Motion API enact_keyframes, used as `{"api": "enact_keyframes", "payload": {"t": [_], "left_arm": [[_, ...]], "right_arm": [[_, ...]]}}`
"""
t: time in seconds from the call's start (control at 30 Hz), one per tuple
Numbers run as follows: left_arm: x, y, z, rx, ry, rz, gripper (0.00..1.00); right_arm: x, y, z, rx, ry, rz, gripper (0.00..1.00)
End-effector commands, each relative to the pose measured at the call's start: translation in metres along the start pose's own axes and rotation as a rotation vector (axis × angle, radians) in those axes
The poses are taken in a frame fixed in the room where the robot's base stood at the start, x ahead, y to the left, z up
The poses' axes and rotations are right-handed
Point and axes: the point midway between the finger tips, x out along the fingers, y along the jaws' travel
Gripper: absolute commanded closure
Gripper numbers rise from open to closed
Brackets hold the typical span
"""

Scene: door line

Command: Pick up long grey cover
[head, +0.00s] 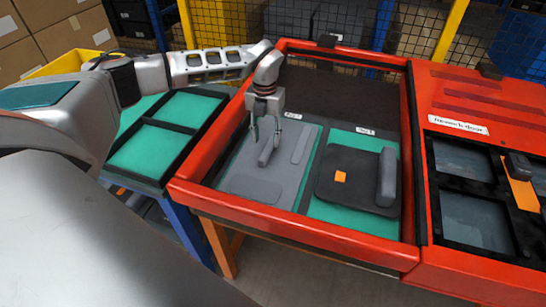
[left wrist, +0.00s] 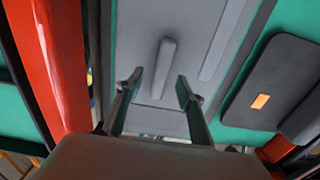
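The long grey cover (head: 242,184) lies flat on the left part of a red-framed workstation, with a raised grip bar and a longer flat strip on top. My left gripper (head: 265,132) is over its far part, pointing down. In the left wrist view my left gripper (left wrist: 158,90) is open and empty, its two fingers spread. The cover's grip bar (left wrist: 165,67) shows between and beyond the fingertips, and they do not close on it. The fingers' height above the cover is hard to tell. My right gripper is out of view.
A dark grey cover (head: 340,163) with an orange square lies on a green panel to the right. The red frame (head: 285,221) surrounds both covers with a raised rim. A tray with green compartments (head: 150,148) stands left, and a red-framed station (head: 485,100) right.

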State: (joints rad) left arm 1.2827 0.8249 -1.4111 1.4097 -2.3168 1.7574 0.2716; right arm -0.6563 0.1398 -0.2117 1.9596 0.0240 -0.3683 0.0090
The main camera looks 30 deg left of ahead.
Motion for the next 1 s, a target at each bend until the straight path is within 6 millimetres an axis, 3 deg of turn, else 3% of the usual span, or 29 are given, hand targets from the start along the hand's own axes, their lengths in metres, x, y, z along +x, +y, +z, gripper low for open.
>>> {"api": "enact_keyframes", "payload": {"t": [0.33, 0.5, 1.0], "left_arm": [[0.045, -0.004, -0.002, -0.001, 0.002, -0.001, 0.62], [0.046, -0.004, -0.001, -0.001, 0.000, -0.002, 0.62], [0.049, -0.004, -0.002, -0.001, 0.001, -0.001, 0.62]], "right_arm": [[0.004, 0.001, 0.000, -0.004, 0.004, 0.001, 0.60], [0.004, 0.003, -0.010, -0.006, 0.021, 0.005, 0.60], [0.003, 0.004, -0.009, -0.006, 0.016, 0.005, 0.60]]}}
